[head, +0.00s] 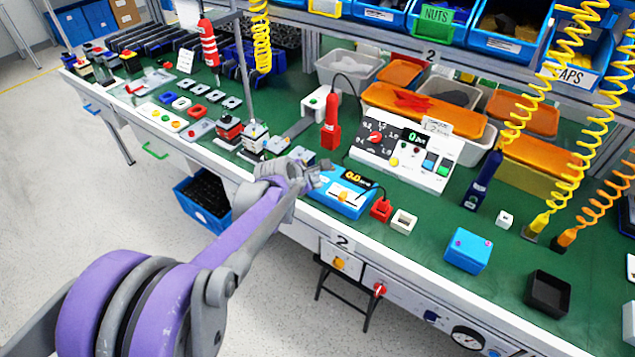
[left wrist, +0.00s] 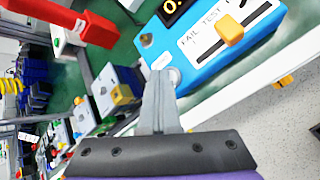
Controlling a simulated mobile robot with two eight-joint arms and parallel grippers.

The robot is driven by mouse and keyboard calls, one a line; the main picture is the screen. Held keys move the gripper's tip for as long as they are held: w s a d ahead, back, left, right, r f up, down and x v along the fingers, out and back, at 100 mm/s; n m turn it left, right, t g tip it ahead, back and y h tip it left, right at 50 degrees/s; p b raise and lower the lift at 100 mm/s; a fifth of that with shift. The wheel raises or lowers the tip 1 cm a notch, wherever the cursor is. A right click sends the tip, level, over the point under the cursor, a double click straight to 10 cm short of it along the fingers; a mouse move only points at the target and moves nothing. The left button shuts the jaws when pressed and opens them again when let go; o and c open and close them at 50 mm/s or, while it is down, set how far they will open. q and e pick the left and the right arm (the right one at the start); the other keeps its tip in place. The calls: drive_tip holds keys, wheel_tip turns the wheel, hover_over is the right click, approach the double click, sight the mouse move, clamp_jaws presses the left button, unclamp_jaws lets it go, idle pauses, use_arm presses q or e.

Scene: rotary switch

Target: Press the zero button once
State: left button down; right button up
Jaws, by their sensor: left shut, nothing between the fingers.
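A blue box (head: 341,193) with an orange-lit display (head: 356,179) and an orange slider sits at the table's front edge. In the left wrist view the blue box (left wrist: 213,40) shows its display (left wrist: 174,8), the slider (left wrist: 229,30) and a "FAIL TEST" label. A pale round part (left wrist: 176,76), possibly the zero button, shows at the box's near corner, partly hidden by my fingers; I cannot read its label. My left gripper (head: 322,168) is shut and empty, its fingertips (left wrist: 160,78) at that corner. I cannot tell whether they touch it. My right gripper is not in view.
A white control panel (head: 406,150) with a dial and coloured buttons stands behind the blue box. A red tool (head: 331,122) hangs behind my gripper. Red (head: 381,209) and white (head: 404,221) square pieces lie to the right. Small boxes (head: 254,137) stand to the left.

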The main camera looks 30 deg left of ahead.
use_arm(q)
drive_tip(key=shift+r+p, duration=0.45)
drive_tip(key=shift+r, duration=0.35)
wheel_tip(320, 180, up, 5)
drive_tip(key=p, duration=0.3)
drive_tip(key=shift+p, duration=0.3)
idle(0.3)
